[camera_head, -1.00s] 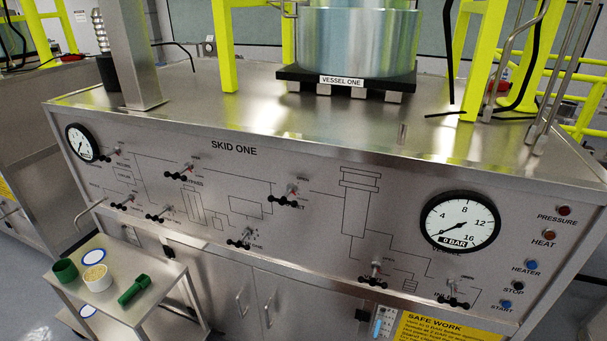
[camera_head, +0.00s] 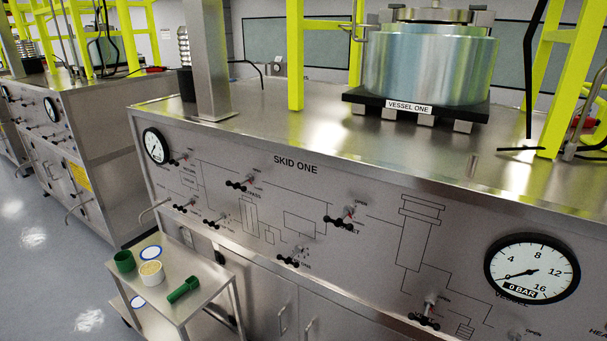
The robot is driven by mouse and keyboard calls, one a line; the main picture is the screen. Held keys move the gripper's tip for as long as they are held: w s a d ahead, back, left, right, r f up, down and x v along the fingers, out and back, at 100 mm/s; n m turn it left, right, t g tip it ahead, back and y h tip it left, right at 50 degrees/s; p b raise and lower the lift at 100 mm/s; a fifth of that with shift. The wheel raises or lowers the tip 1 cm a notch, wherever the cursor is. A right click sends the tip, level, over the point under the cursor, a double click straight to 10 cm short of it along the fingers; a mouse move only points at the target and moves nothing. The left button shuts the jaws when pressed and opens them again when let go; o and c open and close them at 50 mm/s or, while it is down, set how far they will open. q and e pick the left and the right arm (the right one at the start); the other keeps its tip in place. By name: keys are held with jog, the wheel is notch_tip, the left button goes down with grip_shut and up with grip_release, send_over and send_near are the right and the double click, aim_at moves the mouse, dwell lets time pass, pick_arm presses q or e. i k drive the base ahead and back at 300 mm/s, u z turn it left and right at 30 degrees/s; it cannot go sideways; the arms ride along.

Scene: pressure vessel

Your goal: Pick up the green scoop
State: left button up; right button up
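The green scoop (camera_head: 184,290) lies on the top shelf of a small steel cart (camera_head: 205,286) at the lower left of the head view. It lies on its side, its handle pointing toward the lower left. A white tub with pale contents (camera_head: 151,273) stands to its left, apart from it. A green cup (camera_head: 124,261) stands farther left. Neither of my grippers shows in the head view.
The steel bench SKID ONE (camera_head: 330,133) stands behind and to the right of the cart, with valves and gauges on its front. Open floor (camera_head: 40,260) lies left of the cart.

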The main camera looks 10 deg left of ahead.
aim_at(192, 282)
jog(key=u, duration=1.35)
